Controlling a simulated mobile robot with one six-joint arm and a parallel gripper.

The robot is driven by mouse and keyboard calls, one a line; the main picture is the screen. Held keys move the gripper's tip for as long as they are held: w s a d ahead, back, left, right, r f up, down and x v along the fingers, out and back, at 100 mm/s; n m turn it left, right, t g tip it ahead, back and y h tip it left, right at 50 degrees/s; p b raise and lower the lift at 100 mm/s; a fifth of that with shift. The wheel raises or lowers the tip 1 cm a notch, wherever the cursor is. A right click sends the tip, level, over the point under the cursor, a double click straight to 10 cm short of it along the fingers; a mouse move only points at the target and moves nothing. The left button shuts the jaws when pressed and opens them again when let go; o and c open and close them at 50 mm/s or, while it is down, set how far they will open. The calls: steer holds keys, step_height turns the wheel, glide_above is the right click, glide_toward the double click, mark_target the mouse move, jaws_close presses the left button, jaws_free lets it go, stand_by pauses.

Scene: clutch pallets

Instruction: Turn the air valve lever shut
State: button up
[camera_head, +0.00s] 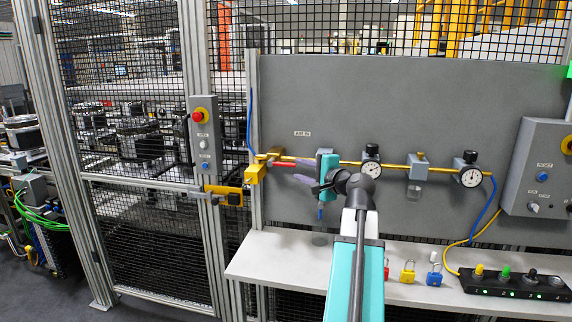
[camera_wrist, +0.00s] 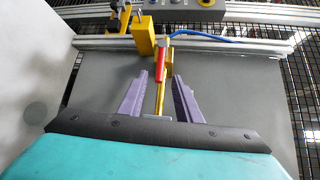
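The air valve lever has a red handle (camera_head: 284,164) and sits on the yellow air pipe (camera_head: 335,162) below the "AIR IN" label. It lies roughly along the pipe, near horizontal. My gripper (camera_head: 294,166) has its two purple fingers spread, one above and one below the pipe. In the wrist view the red handle (camera_wrist: 161,63) stands in front of my gripper (camera_wrist: 160,75), its near end between the open fingertips. Gaps show on both sides, and nothing is held. The valve body behind the handle is partly hidden.
A yellow block (camera_head: 254,174) is left of the valve. Two gauges (camera_head: 371,160) (camera_head: 470,170) and a filter unit (camera_head: 417,172) are along the pipe to the right. The shelf (camera_head: 290,252) below carries padlocks (camera_head: 408,272) and a black switch strip (camera_head: 515,284). A mesh fence is on the left.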

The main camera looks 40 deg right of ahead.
mark_target(287, 165)
steer(key=p+x, duration=0.2)
steer(key=x, duration=0.7)
steer(key=shift+w, duration=0.25)
jaws_close()
